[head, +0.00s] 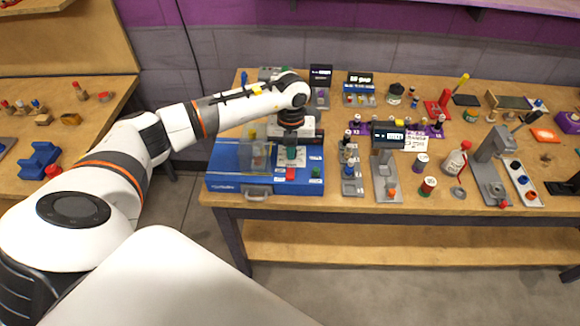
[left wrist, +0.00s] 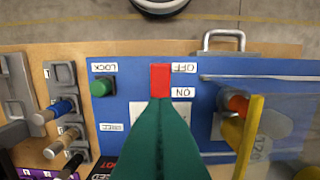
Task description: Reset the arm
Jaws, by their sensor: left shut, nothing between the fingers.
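My left arm reaches in from the left over a blue machine (head: 230,181) at the table's front left corner. My left gripper (head: 291,160) points down over the machine with its green fingers shut and empty. In the left wrist view its fingertips (left wrist: 160,103) overlap the edge of a red switch (left wrist: 160,78) between labels OFF and ON. I cannot tell if they touch it. The switch also shows in the head view (head: 290,174). A green button (left wrist: 102,87) marked LOCK is beside it. My right gripper is not in view.
A clear guard with a yellow edge (left wrist: 249,140) stands close beside the fingers. A metal handle (head: 257,193) is on the machine's front. Racks with pegs (head: 352,172), a grey press (head: 490,150) and a bottle (head: 455,160) crowd the table to the right.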

